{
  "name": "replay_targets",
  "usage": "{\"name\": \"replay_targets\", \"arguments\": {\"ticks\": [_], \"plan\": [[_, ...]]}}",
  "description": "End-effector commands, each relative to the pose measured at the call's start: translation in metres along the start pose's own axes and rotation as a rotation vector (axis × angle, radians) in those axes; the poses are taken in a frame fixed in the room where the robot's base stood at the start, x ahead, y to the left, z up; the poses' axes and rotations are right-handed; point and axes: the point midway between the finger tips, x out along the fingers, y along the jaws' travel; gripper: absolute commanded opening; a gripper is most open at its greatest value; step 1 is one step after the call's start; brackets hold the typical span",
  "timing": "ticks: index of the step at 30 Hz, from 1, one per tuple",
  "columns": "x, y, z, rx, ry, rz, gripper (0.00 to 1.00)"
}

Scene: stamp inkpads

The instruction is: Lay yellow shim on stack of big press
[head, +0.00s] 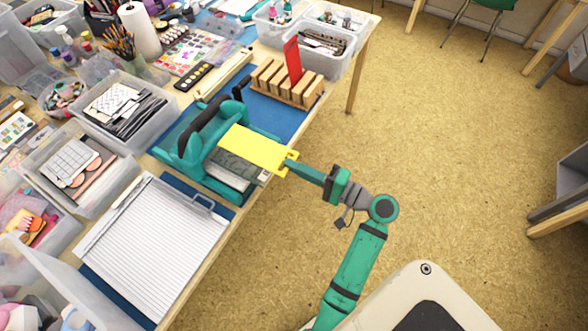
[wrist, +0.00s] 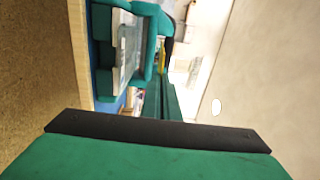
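The yellow shim (head: 254,148) is a flat plate with a tab at its right end. My gripper (head: 291,165) is shut on that tab from the right. The shim reaches leftward into the opening of the big press (head: 192,140), which is teal with a black handle. The stack (head: 233,168) in the press shows grey and white below the shim. Whether the shim touches the stack cannot be told. In the wrist view the press (wrist: 145,15) and stack (wrist: 126,48) appear turned sideways; only small yellow bits show past my fingers.
A wooden slotted rack (head: 285,85) holding an upright red plate stands behind the press. A grey ridged board (head: 155,240) lies in front. Clear bins (head: 125,105) crowd the left. The press is near the table's right edge; floor is open beyond.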

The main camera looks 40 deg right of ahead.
Motion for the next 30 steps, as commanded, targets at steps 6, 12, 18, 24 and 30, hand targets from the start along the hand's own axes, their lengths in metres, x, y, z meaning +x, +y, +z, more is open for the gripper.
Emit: {"name": "replay_targets", "arguments": {"ticks": [6, 12, 18, 24, 30], "plan": [[-0.002, 0.000, -0.001, 0.000, 0.003, 0.000, 0.00], [-0.002, 0.004, 0.000, 0.002, 0.004, -0.001, 0.00], [-0.002, 0.014, 0.000, 0.001, 0.004, -0.001, 0.00], [-0.002, 0.015, 0.001, 0.000, 0.003, -0.001, 0.00], [0.000, 0.017, 0.001, 0.000, 0.002, -0.001, 0.00]]}}
